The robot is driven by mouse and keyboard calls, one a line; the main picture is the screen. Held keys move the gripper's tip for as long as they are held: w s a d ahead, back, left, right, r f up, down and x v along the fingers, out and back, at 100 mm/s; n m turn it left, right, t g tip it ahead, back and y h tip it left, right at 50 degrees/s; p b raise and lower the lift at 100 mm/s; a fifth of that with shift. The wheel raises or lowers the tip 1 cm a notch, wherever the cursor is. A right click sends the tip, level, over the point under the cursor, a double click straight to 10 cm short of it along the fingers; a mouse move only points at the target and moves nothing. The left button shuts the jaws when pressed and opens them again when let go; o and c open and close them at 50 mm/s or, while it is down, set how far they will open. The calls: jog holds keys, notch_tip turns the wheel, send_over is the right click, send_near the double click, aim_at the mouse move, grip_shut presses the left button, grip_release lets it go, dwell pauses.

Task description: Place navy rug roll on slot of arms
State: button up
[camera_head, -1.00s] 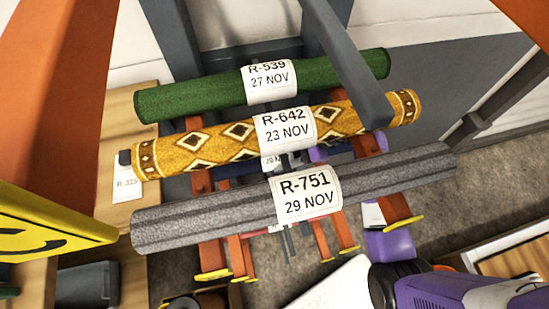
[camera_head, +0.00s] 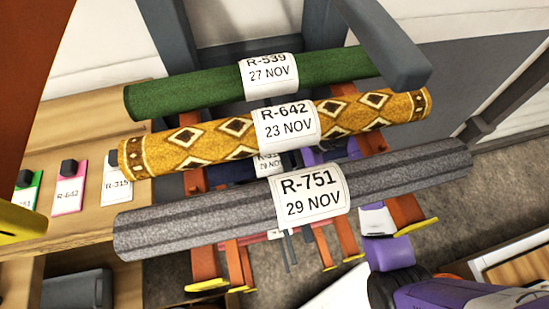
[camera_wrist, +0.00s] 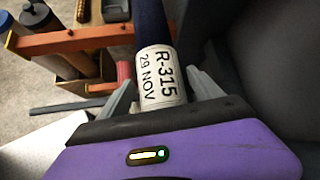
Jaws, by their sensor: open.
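The navy rug roll (camera_wrist: 150,22) carries a white R-315, 29 NOV label in the wrist view. My gripper (camera_wrist: 160,80) is open, with a grey finger on either side of the labelled part; I cannot tell whether they touch it. In the head view the navy roll (camera_head: 232,172) shows only in part, behind and below the patterned and grey rolls. The rack's orange arms (camera_head: 206,262) have yellow tips and stick out beneath the rolls. My gripper's fingers are not clear in the head view.
Green (camera_head: 190,92), mustard patterned (camera_head: 210,142) and grey R-751 (camera_head: 200,222) rolls lie across the rack, screening what is below. A dark grey post (camera_head: 385,45) rises at the rack. A wooden bench (camera_head: 75,140) with tags, including R-642 (camera_head: 68,190), is at left.

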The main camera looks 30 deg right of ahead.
aim_at(290, 152)
jog(key=v, duration=0.5)
jog(key=shift+d+r+p, duration=0.15)
jog(key=shift+p, duration=0.2)
jog(key=s+d, duration=0.1)
jog(key=d, duration=0.2)
jog(key=s+d+p, duration=0.1)
jog(key=s+d, duration=0.3)
jog(key=d, duration=0.1)
jog(key=shift+s+d+r+p, duration=0.1)
jog(key=shift+d+p, duration=0.2)
jog(key=shift+d, duration=0.05)
jog(key=shift+s+d+f+p, duration=0.25)
jog(key=shift+s+d+p, duration=0.2)
jog(key=shift+d, duration=0.25)
jog(key=shift+f, duration=0.15)
